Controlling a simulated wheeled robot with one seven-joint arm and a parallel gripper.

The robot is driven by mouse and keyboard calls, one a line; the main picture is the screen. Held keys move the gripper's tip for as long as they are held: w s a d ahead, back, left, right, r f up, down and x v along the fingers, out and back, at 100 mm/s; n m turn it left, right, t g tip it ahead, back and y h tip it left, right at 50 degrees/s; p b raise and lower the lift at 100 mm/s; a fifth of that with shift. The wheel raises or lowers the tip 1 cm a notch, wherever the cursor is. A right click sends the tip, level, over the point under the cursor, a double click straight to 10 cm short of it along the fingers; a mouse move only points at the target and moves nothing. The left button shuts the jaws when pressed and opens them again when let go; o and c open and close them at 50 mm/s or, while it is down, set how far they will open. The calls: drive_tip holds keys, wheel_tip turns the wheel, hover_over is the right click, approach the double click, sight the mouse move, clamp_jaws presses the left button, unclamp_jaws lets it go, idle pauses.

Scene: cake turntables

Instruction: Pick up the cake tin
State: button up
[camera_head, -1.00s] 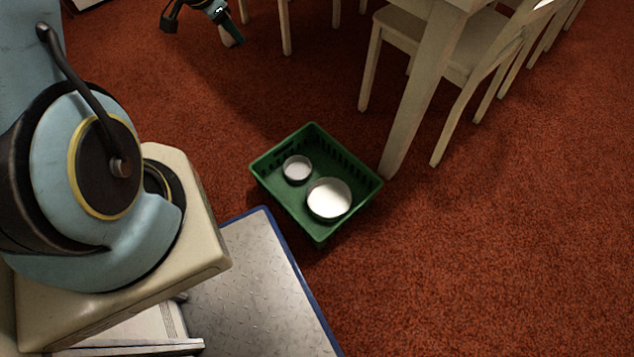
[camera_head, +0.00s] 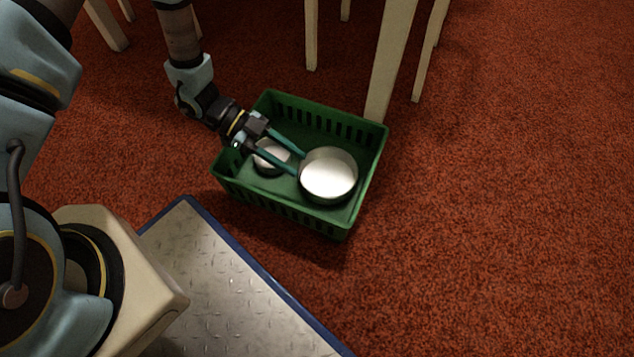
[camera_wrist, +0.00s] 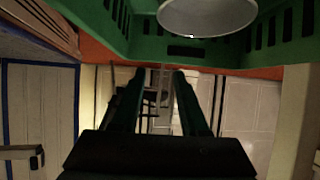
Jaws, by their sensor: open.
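Two round, pale metal tins stand in a green crate (camera_head: 280,208) on the floor in the head view. The larger tin (camera_head: 328,180) is at the right; the smaller tin (camera_head: 268,161) is at the left, partly hidden by my gripper. I cannot tell which one is the cake tin. My gripper (camera_head: 300,166) is open with long green fingers. It reaches over the smaller tin, and its tips are at the left rim of the larger tin. I cannot tell whether they touch. In the wrist view, one pale round tin (camera_wrist: 207,14) shows at the top, beyond the open fingers.
The slotted crate walls surround the tins. A pale table or chair leg (camera_head: 390,65) stands close behind the crate's right corner. A metal plate with a blue edge (camera_head: 215,275) lies in front. Red carpet (camera_head: 500,200) is clear at the right.

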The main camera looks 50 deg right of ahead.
drive_tip(key=f, duration=0.1)
drive_tip(key=b, duration=0.4)
approach(317, 194)
drive_tip(key=x, duration=0.3)
drive_tip(key=shift+s+d+f, duration=0.1)
drive_tip(key=shift+d+f, duration=0.15)
drive_tip(key=shift+f, duration=0.2)
drive_tip(key=b+x, duration=0.3)
drive_tip(key=x, duration=0.3)
drive_tip(key=shift+s, duration=0.3)
clamp_jaws()
